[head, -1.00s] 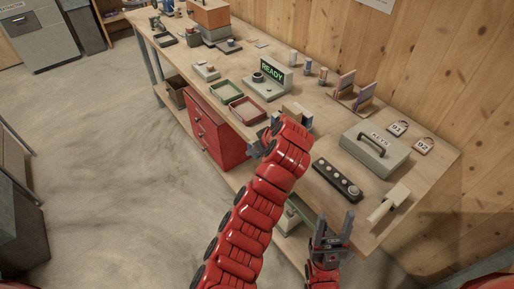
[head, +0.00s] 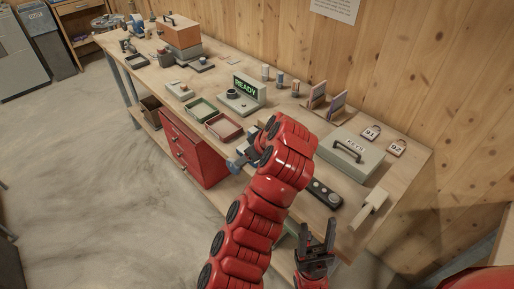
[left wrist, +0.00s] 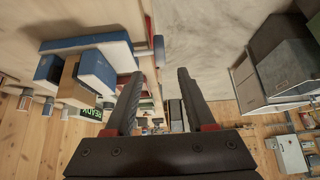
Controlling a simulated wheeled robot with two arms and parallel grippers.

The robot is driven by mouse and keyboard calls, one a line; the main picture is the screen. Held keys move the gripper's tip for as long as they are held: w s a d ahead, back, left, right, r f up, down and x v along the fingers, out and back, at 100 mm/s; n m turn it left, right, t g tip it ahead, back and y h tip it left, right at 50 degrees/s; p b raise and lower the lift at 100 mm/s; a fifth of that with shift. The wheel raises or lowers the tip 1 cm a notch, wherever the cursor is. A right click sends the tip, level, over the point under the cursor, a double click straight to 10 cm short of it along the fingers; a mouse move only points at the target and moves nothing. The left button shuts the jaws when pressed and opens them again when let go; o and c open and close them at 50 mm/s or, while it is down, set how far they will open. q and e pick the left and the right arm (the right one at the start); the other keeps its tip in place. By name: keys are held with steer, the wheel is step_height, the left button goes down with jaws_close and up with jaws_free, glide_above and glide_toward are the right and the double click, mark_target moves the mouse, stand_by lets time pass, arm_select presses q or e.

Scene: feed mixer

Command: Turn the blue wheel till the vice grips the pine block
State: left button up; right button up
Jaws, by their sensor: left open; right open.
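In the left wrist view, the pine block (left wrist: 69,82) stands between the blue jaws of the vice (left wrist: 97,68). I cannot tell whether both jaws touch it. The blue wheel (left wrist: 159,50) shows nearly edge-on, to the right of the vice. My left gripper (left wrist: 160,76) is open and empty, its fingertips on either side of the wheel's line in the picture; the wheel looks just beyond them. In the head view my left arm hides the block and most of the vice; a bit of blue (head: 241,161) shows beside it. My right gripper (head: 318,236) is open and empty near the bench's front edge.
A red drawer unit (head: 195,150) stands below. Floor at left is clear.

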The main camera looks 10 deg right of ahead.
arm_select(q)
steer(key=p+v, duration=0.7)
steer(key=p, duration=0.3)
steer(key=shift+f, duration=0.15)
